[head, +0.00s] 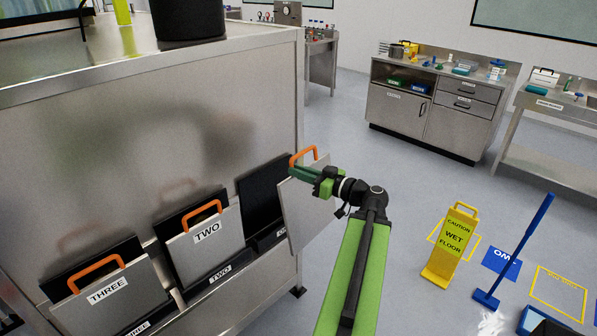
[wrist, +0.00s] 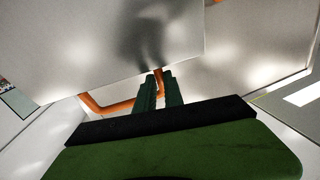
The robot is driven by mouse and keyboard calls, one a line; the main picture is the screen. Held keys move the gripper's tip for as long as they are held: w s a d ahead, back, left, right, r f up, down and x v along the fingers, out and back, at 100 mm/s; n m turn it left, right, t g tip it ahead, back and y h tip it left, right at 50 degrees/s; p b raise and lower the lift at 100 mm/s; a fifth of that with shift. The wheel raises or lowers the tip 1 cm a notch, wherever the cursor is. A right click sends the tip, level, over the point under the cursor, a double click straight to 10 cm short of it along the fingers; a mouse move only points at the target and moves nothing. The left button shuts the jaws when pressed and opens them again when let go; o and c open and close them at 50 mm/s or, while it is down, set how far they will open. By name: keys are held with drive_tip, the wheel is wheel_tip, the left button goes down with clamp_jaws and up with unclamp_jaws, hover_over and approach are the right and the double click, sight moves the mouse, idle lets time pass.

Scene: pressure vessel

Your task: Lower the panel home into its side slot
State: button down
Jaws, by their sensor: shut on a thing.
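My gripper (head: 316,178) is shut on the orange handle (head: 304,156) of a grey panel (head: 306,216). In the head view the panel hangs tilted at the right end of the row of slots. A black-backed side slot (head: 264,200) stands open just left of it; its label is partly hidden by the panel. In the wrist view the gripper fingers (wrist: 160,90) close on the orange handle (wrist: 112,106), with a pale panel surface (wrist: 130,55) beyond. Whether the panel's lower edge touches the slot cannot be told.
Panels labelled TWO (head: 205,245) and THREE (head: 108,296) sit in slots to the left on the steel cabinet (head: 150,120). A yellow wet-floor sign (head: 451,245) and a blue-handled tool (head: 520,245) stand on the floor at right. Floor between them and the cabinet is partly clear.

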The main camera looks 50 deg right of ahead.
sight(301, 155)
drive_tip(key=shift+d+r, duration=0.1)
drive_tip(key=shift+r, duration=0.1)
drive_tip(key=d+h, duration=0.1)
drive_tip(key=d, duration=0.1)
drive_tip(key=d+r+m+h, duration=0.1)
drive_tip(key=shift+d+t+h, duration=0.3)
drive_tip(key=shift+d+t, duration=0.05)
drive_tip(key=shift+t, duration=0.05)
drive_tip(key=shift+m+t+h, duration=0.3)
drive_tip(key=shift+m+h, duration=0.1)
drive_tip(key=shift+h, duration=0.1)
drive_tip(key=w, duration=0.1)
drive_tip(key=w+d+b, duration=0.1)
drive_tip(key=w+d, duration=0.1)
drive_tip(key=w, duration=0.1)
drive_tip(key=shift+d+b, duration=0.1)
drive_tip(key=shift+b, duration=0.3)
drive_tip(key=w+a+b, duration=0.1)
drive_tip(key=w+a, duration=0.1)
drive_tip(key=w, duration=0.2)
drive_tip(key=w+a+f+n+t+y+b, duration=0.1)
drive_tip(key=w+a+b, duration=0.1)
drive_tip(key=w, duration=0.3)
drive_tip(key=shift+w+a+y, duration=0.15)
drive_tip(key=shift+a+y, duration=0.1)
drive_tip(key=shift+y, duration=0.05)
drive_tip(key=shift+f, duration=0.1)
